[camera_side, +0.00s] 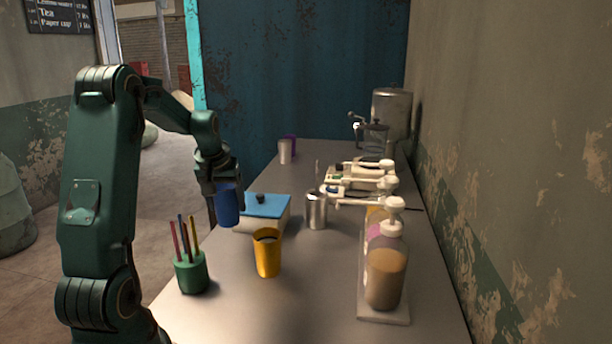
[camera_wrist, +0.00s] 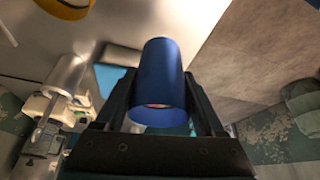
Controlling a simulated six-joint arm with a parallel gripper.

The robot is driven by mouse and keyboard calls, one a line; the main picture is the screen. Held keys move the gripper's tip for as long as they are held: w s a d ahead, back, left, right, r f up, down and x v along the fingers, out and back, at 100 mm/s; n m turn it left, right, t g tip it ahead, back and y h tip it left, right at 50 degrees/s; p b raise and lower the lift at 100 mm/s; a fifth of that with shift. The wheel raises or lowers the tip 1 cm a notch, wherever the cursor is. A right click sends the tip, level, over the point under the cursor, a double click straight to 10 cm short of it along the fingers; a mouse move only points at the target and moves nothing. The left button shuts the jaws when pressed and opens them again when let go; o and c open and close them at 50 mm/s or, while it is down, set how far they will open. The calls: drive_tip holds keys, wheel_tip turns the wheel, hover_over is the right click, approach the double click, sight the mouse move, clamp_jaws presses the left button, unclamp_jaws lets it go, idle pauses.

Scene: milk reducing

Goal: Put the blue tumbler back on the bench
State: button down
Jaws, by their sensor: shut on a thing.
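The bench (camera_side: 230,310) is a long grey top running away from the side camera. The tumbler appears upright or nearly so, and clear of the bench top.
Pump bottles (camera_side: 386,275) line the right side. A silver cup (camera_side: 285,151) stands farther back. The near bench surface is partly clear.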

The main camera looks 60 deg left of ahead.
wheel_tip(320, 180, down, 8)
drive_tip(key=shift+a+r, duration=0.1)
drive_tip(key=shift+r, duration=0.15)
unclamp_jaws()
drive_tip(key=shift+s+f, duration=0.1)
drive_tip(key=shift+f, duration=0.05)
